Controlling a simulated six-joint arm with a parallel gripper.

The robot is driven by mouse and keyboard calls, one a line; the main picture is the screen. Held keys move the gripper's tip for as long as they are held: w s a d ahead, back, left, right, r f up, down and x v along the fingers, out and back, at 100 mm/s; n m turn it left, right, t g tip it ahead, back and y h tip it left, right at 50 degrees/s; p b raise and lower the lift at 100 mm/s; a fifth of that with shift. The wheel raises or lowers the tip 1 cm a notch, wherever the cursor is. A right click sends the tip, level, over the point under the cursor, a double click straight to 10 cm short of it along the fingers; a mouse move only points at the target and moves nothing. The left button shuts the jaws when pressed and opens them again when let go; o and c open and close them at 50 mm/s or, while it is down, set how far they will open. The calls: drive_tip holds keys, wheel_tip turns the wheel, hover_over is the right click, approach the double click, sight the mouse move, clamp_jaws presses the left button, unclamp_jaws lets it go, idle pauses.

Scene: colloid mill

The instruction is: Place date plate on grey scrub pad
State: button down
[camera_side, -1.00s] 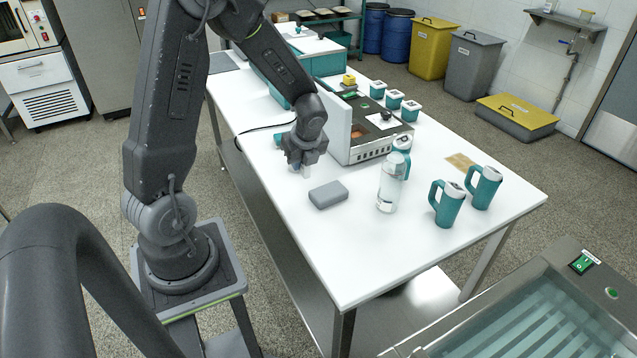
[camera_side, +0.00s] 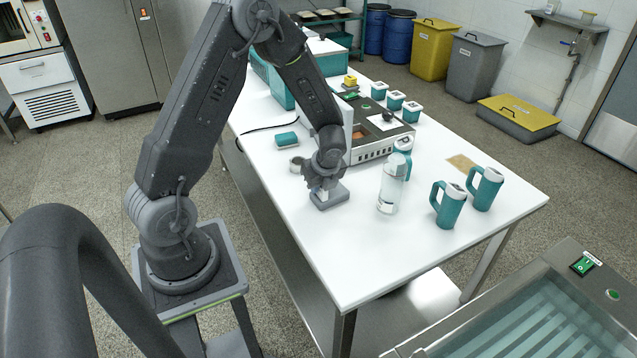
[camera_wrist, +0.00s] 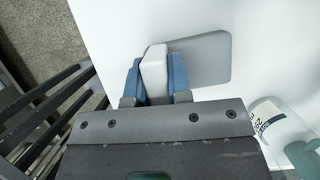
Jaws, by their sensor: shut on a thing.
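The grey scrub pad (camera_side: 338,199) lies flat on the white table, under my gripper (camera_side: 322,190); it also shows in the wrist view (camera_wrist: 212,62). In the wrist view my gripper (camera_wrist: 156,72) has its blue fingers shut on a small white piece, the date plate (camera_wrist: 153,66). The plate stands on edge between the fingers and overlaps the left part of the pad. It shows as a small pale patch in the side view. I cannot tell whether the plate touches the pad. My gripper hides part of the pad.
A clear bottle (camera_side: 390,186) stands right of the pad, with teal mugs (camera_side: 447,204) beyond it. The mill housing (camera_side: 375,140) stands behind. The table's front area is clear.

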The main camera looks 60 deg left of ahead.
drive_tip(key=c, duration=1.1)
unclamp_jaws()
drive_tip(key=shift+o, duration=0.2)
drive_tip(key=v, duration=1.2)
drive_tip(key=s+d+r+n+t+h, duration=0.4)
drive_tip(key=s+d+r+n, duration=1)
drive_tip(key=n, duration=0.4)
drive_tip(key=shift+s+d+r+t, duration=0.35)
drive_tip(key=shift+d+r+t, duration=0.15)
drive_tip(key=shift+t, duration=0.3)
